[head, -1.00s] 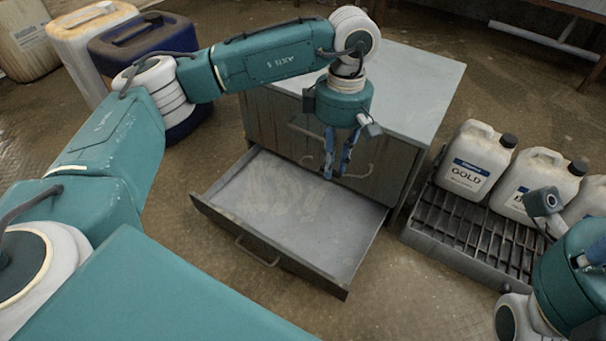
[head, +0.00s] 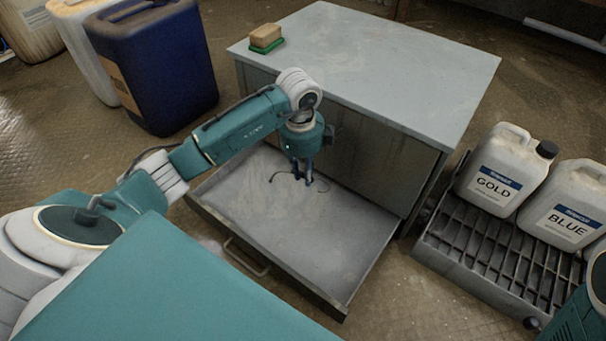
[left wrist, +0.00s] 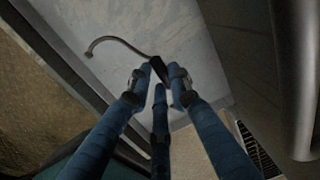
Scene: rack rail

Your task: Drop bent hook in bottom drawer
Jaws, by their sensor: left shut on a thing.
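The bent hook (head: 281,173) is a thin dark curved piece that shows on both sides of my left fingertips. In the left wrist view the hook (left wrist: 121,40) curves out to the left from between the fingers. My left gripper (head: 302,180) is shut on it, and its fingertips (left wrist: 160,78) also show in the left wrist view. The bottom drawer (head: 270,235) is pulled open, with a bare grey floor. The gripper and hook are low over the back part of the drawer; I cannot tell whether the hook touches the floor. My right gripper is not in view.
The grey cabinet (head: 400,65) rises behind the drawer, with a sponge (head: 266,36) on its top. Right of it a slatted rack (head: 480,250) holds white jugs labelled GOLD (head: 495,180) and BLUE (head: 560,215). A blue canister (head: 165,75) stands at left.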

